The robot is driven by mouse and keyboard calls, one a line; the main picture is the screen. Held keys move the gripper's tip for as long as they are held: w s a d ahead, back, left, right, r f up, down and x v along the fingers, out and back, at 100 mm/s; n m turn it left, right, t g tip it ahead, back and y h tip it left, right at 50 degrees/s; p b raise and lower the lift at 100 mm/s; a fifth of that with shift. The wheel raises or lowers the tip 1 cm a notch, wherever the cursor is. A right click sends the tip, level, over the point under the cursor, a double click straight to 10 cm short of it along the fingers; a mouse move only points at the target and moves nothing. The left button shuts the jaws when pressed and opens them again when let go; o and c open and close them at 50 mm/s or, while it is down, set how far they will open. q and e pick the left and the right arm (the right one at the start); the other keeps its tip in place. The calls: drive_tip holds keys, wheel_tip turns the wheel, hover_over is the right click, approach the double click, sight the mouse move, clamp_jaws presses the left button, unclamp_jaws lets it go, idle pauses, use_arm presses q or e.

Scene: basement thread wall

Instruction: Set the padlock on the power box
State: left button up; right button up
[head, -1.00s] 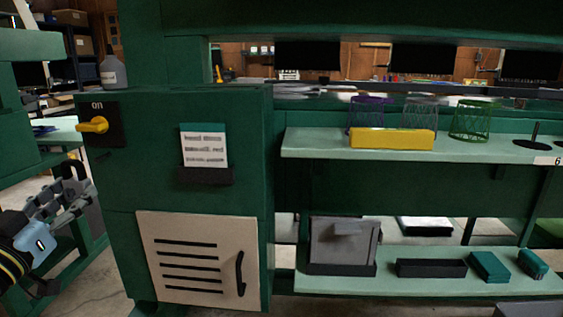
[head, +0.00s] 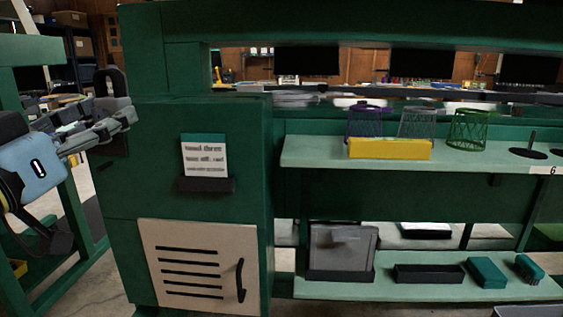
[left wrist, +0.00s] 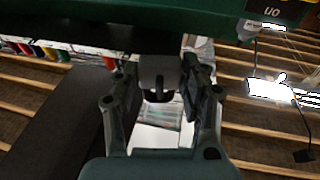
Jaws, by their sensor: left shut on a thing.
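My left gripper (head: 122,112) is shut on the padlock (head: 110,82), whose dark shackle stands up above the fingers in the head view. In the left wrist view the padlock's grey body (left wrist: 158,68) sits between the two fingers. The gripper is in front of the upper left corner of the green power box (head: 160,120). The gripper hides most of the black switch plate (head: 112,158), and the yellow switch is not visible. In the left wrist view the plate's "on" label (left wrist: 272,12) shows upside down at the top right. My right gripper is not in view.
A note card (head: 205,158) and a beige vented door (head: 195,262) are on the box front. To the right, a shelf (head: 300,150) holds a yellow block (head: 388,148) and wire baskets (head: 468,128). A lower shelf (head: 350,287) holds boxes. Floor shows at lower left.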

sight(99, 100)
use_arm(q)
drive_tip(key=s+r, duration=0.1)
drive_tip(key=s+d+r, duration=0.1)
drive_tip(key=shift+d+r, duration=0.2)
drive_tip(key=shift+r, duration=0.2)
drive_tip(key=shift+d+f+m+h, duration=0.1)
drive_tip(key=shift+m+h, duration=0.2)
